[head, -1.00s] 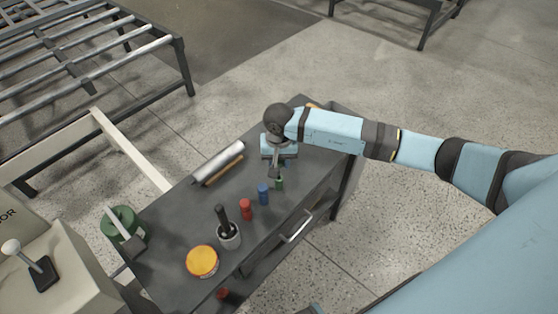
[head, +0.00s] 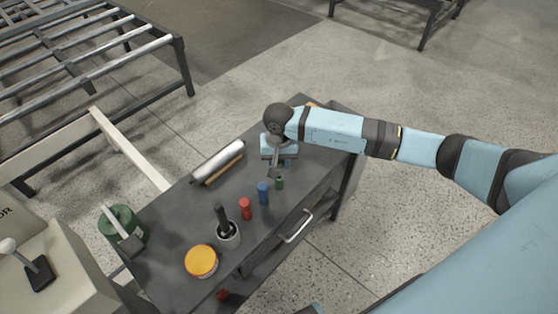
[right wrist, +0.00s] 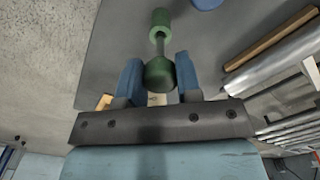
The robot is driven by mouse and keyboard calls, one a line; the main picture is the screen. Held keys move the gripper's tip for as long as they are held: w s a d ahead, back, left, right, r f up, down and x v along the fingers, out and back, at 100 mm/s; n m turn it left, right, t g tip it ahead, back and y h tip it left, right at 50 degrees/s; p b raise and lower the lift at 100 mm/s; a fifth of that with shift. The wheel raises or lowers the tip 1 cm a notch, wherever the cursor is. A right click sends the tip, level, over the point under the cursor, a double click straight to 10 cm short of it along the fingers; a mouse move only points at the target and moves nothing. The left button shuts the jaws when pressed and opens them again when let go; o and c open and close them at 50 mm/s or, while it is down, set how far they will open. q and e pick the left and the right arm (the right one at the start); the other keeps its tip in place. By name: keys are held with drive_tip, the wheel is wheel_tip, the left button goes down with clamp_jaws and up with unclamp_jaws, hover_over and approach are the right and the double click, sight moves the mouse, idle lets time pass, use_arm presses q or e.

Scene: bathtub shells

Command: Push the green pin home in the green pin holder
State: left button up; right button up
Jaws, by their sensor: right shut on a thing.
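The green pin (right wrist: 160,73) shows in the right wrist view with a round knob between the two blue fingers of my right gripper (right wrist: 159,72). My right gripper is shut on it. The pin's thin shaft points at the green pin holder (right wrist: 160,18), an upright-looking green cylinder. I cannot tell how deep the shaft sits in it. In the head view the green holder (head: 280,184) stands on the dark cart top (head: 185,225), just below my right gripper (head: 275,173), whose fingers hide the pin. My left gripper is out of view.
A blue holder (head: 263,193) and a red holder (head: 245,209) stand in a row beside the green one. The cart's near edge is close.

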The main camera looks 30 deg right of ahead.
sight(279, 179)
drive_tip(key=shift+f+b, duration=1.1)
drive_tip(key=shift+f, duration=0.2)
drive_tip(key=shift+f+b, duration=0.45)
drive_tip(key=shift+s+f+b, duration=0.1)
drive_tip(key=shift+f+b, duration=0.2)
drive_tip(key=shift+f, duration=0.05)
drive_tip(key=shift+s+a+f+b, duration=0.1)
drive_tip(key=shift+s+f+b, duration=0.05)
drive_tip(key=shift+f+b, duration=0.3)
drive_tip(key=shift+r, duration=0.1)
drive_tip(key=shift+w+r+p, duration=0.15)
drive_tip(key=shift+r+p, duration=0.4)
drive_tip(key=shift+r, duration=0.4)
drive_tip(key=shift+w+r+p, duration=0.1)
drive_tip(key=shift+r+p, duration=0.4)
drive_tip(key=shift+r, duration=0.85)
